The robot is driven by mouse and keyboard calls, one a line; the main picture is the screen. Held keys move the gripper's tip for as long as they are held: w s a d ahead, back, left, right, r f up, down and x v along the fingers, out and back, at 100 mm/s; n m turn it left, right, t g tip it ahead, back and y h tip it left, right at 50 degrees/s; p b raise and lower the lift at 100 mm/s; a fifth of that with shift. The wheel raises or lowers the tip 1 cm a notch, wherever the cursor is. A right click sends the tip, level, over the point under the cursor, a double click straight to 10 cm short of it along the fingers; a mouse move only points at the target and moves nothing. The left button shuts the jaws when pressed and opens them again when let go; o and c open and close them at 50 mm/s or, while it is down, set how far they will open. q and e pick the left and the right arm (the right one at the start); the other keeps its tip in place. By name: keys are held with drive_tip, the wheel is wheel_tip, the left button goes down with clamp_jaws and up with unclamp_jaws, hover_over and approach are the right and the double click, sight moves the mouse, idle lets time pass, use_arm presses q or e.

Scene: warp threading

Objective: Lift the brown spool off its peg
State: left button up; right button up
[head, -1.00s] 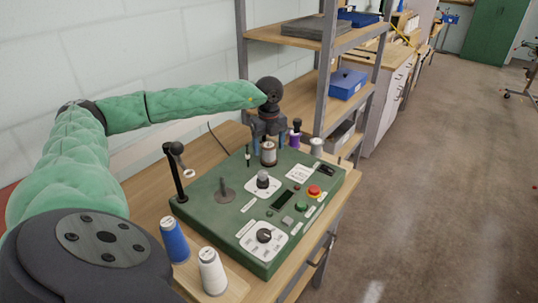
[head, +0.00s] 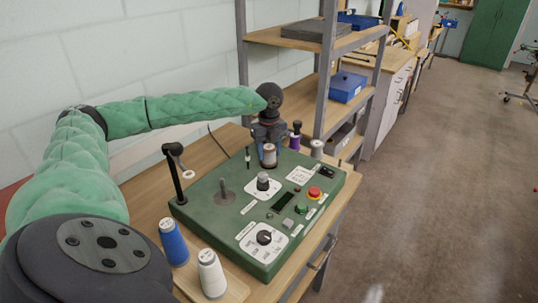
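The brown spool (head: 269,157) stands upright at the back edge of the green machine box (head: 225,222). My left gripper (head: 268,143) is above and around its upper part, with the fingers drawn in close on both sides. It looks shut on the spool, though the fingers hide part of the top. The spool's peg is hidden. My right gripper is not in view.
A purple spool (head: 295,140) and a grey-white spool (head: 316,149) stand right of the brown one. A blue spool (head: 174,243) and a white spool (head: 211,272) stand at the front left. A black post (head: 174,175) rises at the box's left corner. Metal shelving (head: 327,70) stands close behind.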

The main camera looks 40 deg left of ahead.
sight(269, 146)
use_arm(q)
drive_tip(key=shift+r, duration=0.1)
drive_tip(key=shift+c, duration=0.3)
drive_tip(key=shift+r, duration=0.15)
drive_tip(key=shift+r+p, duration=1.2)
drive_tip(key=shift+r, duration=2.05)
